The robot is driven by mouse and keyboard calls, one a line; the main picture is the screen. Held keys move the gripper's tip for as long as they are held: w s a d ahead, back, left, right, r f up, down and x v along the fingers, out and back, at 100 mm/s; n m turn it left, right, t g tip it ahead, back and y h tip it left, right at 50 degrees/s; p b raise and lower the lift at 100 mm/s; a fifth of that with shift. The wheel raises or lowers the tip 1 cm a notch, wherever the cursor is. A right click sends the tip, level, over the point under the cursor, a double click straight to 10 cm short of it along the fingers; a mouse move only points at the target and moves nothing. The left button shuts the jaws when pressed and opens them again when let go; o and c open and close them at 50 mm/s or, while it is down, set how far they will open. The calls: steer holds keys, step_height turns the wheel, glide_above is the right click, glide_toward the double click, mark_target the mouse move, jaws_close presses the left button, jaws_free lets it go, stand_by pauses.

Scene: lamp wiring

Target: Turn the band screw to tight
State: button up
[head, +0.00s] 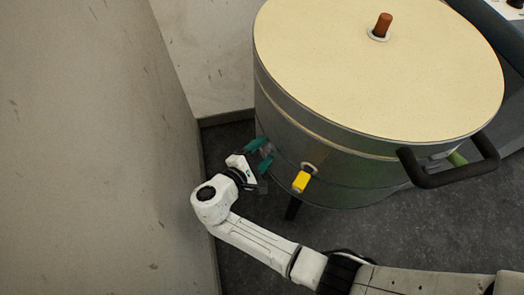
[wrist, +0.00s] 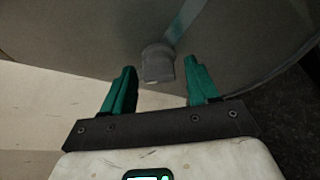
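A large grey drum (head: 330,150) with a cream lid (head: 370,75) stands on the dark floor. A band runs around its side, and in the wrist view a pale strip of it leads to a small grey knob (wrist: 157,65), which looks like the band screw. My gripper (head: 262,155) is at the drum's left side with its teal fingers spread apart. In the wrist view my gripper (wrist: 162,72) has one finger on each side of the knob, with a gap on both sides. In the head view the knob is small and mostly hidden by the fingers.
A yellow handle (head: 301,181) sticks out of the drum to the right of my gripper. A black handle (head: 450,172) juts out on the drum's right. A brown knob (head: 383,25) stands on the lid. A wall (head: 95,130) rises close to the left of my arm.

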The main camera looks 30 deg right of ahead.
steer(key=c, duration=0.9)
steer(key=shift+c, duration=0.2)
steer(key=shift+s+f+m+g+h+b, duration=0.1)
steer(key=shift+m+g+h+b, duration=0.95)
steer(key=shift+m+b, duration=4.3)
steer(key=shift+m+g+h+b, duration=0.3)
steer(key=shift+m+h+b, duration=1.5)
steer(key=shift+m+b, duration=3.5)
steer(key=shift+s+f+m+g+h+b, duration=0.1)
steer(key=shift+m+g+h+b, duration=0.95)
steer(key=shift+m+b, duration=4.3)
steer(key=n+b, duration=0.2)
steer(key=b, duration=0.1)
steer(key=shift+t+h, duration=0.3)
steer(key=shift+t, duration=0.1)
steer(key=o, duration=1)
steer(key=shift+n, duration=0.3)
steer(key=shift+r, duration=0.1)
